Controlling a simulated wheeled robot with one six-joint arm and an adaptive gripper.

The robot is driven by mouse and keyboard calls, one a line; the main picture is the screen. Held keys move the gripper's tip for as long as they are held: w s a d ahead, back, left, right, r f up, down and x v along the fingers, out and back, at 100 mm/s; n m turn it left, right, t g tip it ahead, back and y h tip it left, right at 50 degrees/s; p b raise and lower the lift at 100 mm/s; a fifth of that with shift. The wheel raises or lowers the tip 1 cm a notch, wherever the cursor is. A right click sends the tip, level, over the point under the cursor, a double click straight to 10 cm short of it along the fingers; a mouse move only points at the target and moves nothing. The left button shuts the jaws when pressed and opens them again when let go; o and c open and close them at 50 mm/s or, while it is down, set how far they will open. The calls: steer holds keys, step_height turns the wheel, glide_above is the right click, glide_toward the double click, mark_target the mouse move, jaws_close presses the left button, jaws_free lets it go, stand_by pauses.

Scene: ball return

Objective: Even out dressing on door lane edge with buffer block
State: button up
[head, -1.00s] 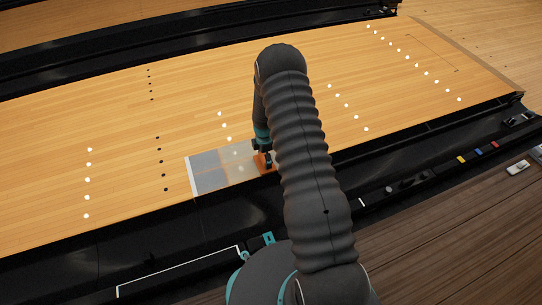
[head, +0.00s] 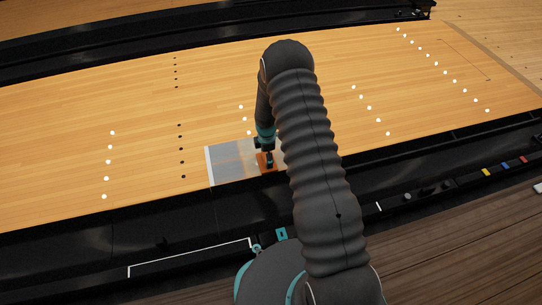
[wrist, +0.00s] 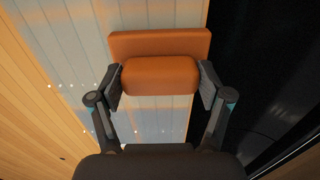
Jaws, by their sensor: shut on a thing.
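The dressing is a thin grey, see-through patch (head: 231,161) on the lane's near edge, with a pale strip along its left end. It looks fairly even left of the block in the head view. In the wrist view it shows as a grey sheen (wrist: 75,40) with paler streaks over the boards. The orange-brown buffer block (head: 266,168) is at the patch's right part. In the wrist view its wide base and raised grip (wrist: 160,42) show clearly. My gripper (wrist: 161,85) is shut on the grip, one finger on each side. My arm hides the lane right of the block.
The wooden lane (head: 70,150) carries rows of white and dark dots. A black gutter (head: 110,220) runs along its near edge, close to the block. Small coloured items (head: 505,167) lie on the ledge at the right. The lane left of the patch is clear.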

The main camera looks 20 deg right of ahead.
steer(key=shift+a+b, duration=0.55)
steer(key=shift+a, duration=4.75)
steer(key=shift+s+a+f, duration=0.1)
steer(key=shift+a, duration=5.5)
step_height(320, 180, up, 7)
steer(key=p, duration=0.3)
